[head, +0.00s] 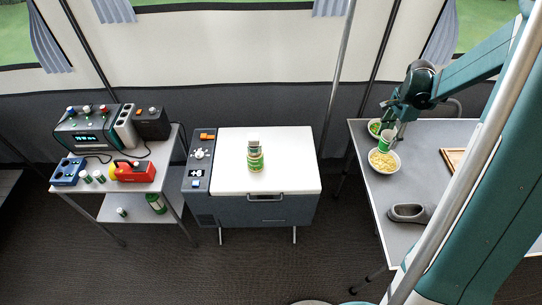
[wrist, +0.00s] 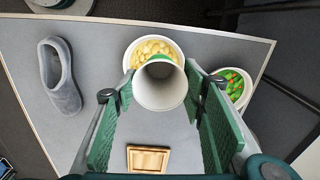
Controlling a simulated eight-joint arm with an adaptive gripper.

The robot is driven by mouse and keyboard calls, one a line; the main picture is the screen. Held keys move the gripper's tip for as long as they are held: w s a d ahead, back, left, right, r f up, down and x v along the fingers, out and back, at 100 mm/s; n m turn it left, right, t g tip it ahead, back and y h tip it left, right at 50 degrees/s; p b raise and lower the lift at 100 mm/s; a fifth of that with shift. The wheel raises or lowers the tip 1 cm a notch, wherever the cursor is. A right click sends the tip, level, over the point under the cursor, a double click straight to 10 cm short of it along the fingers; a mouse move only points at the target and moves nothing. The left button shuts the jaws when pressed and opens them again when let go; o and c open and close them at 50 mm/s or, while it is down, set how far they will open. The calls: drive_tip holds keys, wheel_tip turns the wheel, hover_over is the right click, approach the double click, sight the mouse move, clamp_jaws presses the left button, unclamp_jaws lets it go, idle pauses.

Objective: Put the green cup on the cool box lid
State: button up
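The green cup (head: 387,139) is white inside with a green outer wall. It is by the right-hand table's left edge, overlapping a bowl in the head view; whether it touches the table is unclear. My gripper (head: 397,115) comes down over it from above. In the wrist view the cup's open mouth (wrist: 160,88) lies between the two green fingers (wrist: 155,75), with a gap at the left finger. The fingers are apart; a firm hold is not visible. The cool box lid (head: 295,170) is white and closed, at the picture's middle.
A green-labelled jar stack (head: 255,158) stands mid-lid, with clear lid around it. A yellow-food bowl (head: 384,163) and a salad bowl (head: 375,128) are close to the cup. A grey slipper (head: 408,212) and a wooden frame (wrist: 148,158) lie on the same table.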

drive_tip(key=w+a+n, duration=0.2)
drive_tip(key=w+a, duration=0.3)
drive_tip(key=a, duration=0.8)
drive_tip(key=w+a+n, duration=0.2)
drive_tip(key=w+a, duration=0.4)
drive_tip(key=a, duration=0.6)
drive_tip(key=w+a+n, duration=0.2)
drive_tip(key=w+a, duration=0.3)
drive_tip(key=a, duration=0.8)
drive_tip(key=a+n, duration=0.2)
drive_tip(key=a, duration=1.4)
drive_tip(key=shift+w+f, duration=0.3)
drive_tip(key=shift+w, duration=0.15)
drive_tip(key=shift+a, duration=0.1)
wheel_tip(320, 180, down, 6)
drive_tip(key=b, duration=0.1)
drive_tip(key=shift+f, duration=0.15)
drive_tip(key=shift+f, duration=0.1)
drive_tip(key=shift+f+b, duration=0.3)
drive_tip(key=shift+f, duration=1.45)
drive_tip(key=shift+f, duration=0.15)
